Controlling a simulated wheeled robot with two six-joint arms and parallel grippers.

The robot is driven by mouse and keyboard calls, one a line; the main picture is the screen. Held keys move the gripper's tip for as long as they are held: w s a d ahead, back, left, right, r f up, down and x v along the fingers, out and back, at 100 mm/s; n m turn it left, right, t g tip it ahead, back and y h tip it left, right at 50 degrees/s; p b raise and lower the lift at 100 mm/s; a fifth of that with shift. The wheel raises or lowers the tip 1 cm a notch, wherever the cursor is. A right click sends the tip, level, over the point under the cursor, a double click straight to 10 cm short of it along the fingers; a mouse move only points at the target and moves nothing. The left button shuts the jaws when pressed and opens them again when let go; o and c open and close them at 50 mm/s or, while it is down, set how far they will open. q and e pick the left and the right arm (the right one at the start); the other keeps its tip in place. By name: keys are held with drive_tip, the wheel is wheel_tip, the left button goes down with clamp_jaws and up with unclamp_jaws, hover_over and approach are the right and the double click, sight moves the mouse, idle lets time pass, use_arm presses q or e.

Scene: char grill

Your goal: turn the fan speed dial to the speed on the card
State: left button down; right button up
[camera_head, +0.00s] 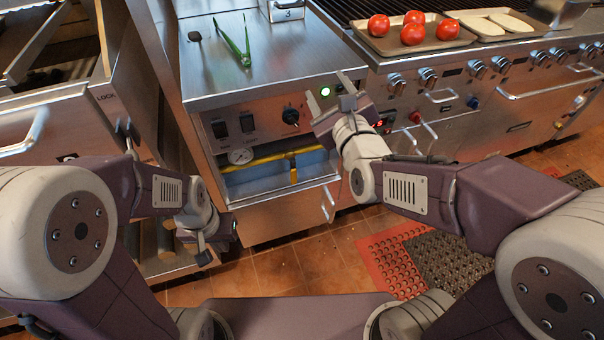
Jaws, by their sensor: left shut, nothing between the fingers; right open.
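The black fan speed dial (290,115) sits on the steel front panel, right of two black rocker switches. The card (289,14) stands at the back of the steel top, partly cut off by the top edge. Its dark mark looks like a 3 but is too small to be sure. My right gripper (330,90) is open and empty in front of the panel, right of the dial and apart from it, beside a lit green light (325,91). My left gripper (203,256) is shut and empty, low in front of the cabinet's lower left side.
Green tongs (246,50) lie on the steel top. A gauge (241,156) and yellow pipe (270,157) sit below the panel. The grill at right has several knobs and a tray (455,40) with tomatoes. A small red display (379,123) glows near my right wrist.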

drive_tip(key=n+y+b, duration=0.1)
drive_tip(key=y+b, duration=0.1)
drive_tip(key=b, duration=0.9)
approach(293, 122)
drive_tip(key=b+x, duration=0.2)
drive_tip(key=x, duration=0.6)
drive_tip(key=shift+w, duration=0.15)
drive_tip(key=shift+w+a, duration=0.15)
drive_tip(key=shift+w, duration=0.2)
use_arm(q)
wheel_tip(293, 122, down, 18)
drive_tip(key=shift+s+r, duration=0.15)
drive_tip(key=shift+s, duration=0.2)
use_arm(e)
clamp_jaws()
